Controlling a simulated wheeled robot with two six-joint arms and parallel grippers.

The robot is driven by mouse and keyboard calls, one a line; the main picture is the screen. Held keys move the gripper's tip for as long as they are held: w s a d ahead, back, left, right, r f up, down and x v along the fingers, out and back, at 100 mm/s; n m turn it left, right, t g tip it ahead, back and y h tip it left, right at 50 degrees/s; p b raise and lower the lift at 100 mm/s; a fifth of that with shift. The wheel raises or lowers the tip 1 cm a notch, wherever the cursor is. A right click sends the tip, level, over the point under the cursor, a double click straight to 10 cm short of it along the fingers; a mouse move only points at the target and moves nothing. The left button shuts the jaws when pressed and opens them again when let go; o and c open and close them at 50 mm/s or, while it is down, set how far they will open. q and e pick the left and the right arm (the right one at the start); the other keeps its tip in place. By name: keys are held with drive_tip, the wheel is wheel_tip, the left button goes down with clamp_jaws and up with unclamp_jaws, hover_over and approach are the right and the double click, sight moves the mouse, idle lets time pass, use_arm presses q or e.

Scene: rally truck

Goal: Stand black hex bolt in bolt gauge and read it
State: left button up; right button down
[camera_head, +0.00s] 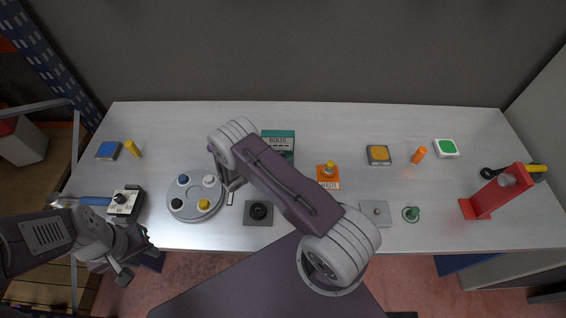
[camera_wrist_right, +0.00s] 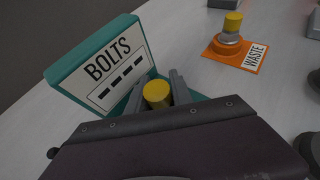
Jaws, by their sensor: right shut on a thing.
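My right gripper (camera_wrist_right: 160,90) is shut around a yellow-topped cylinder (camera_wrist_right: 157,94), in front of the teal BOLTS box (camera_wrist_right: 95,65). A dark grey block with a round black centre (camera_head: 248,221) lies near the front edge; I cannot identify the bolt gauge for sure. My left gripper (camera_head: 134,259) is open and empty at the front left.
The BOLTS box (camera_head: 280,134) stands behind my right arm. An orange WASTE pad (camera_head: 322,183) carries a yellow-topped piece. A red stand (camera_head: 490,198) is at the right. The back strip of table is clear.

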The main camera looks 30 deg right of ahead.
drive_tip(key=shift+w+f, duration=0.1)
drive_tip(key=shift+f, duration=0.25)
use_arm(q)
drive_tip(key=shift+f, duration=0.3)
use_arm(e)
drive_tip(key=c, duration=1.4)
unclamp_jaws()
use_arm(q)
drive_tip(key=shift+r, duration=0.1)
use_arm(e)
drive_tip(key=shift+r, duration=0.15)
